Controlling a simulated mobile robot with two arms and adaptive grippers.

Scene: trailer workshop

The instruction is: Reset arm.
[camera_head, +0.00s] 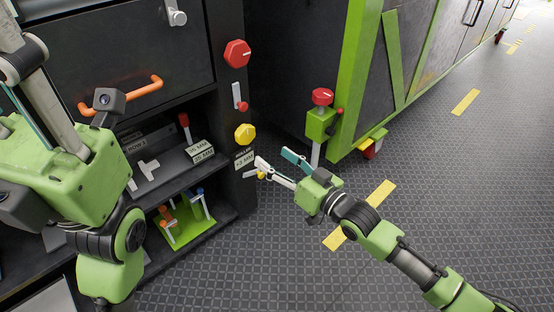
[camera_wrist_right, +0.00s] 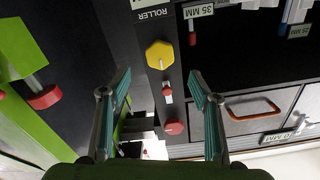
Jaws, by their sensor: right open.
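My right gripper (camera_head: 278,162) is open and empty in the middle of the head view, in front of the cabinet's right post. Its two fingers also stand apart in the right wrist view (camera_wrist_right: 161,82). A yellow knob (camera_head: 245,134) on the post is just beyond the fingertips, and no contact shows. In the right wrist view the yellow knob (camera_wrist_right: 160,55) and a small red switch (camera_wrist_right: 168,92) appear between the fingers. My left gripper (camera_head: 62,165) fills the left side of the head view, close to the camera; its fingertips are not clearly visible.
A red knob (camera_head: 237,53) sits high on the post. The dark cabinet has a drawer with an orange handle (camera_head: 130,96) and shelves holding a green rack (camera_head: 185,220). A green-framed unit (camera_head: 353,80) with a red-knobbed clamp (camera_head: 321,120) stands behind. Floor at right is clear.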

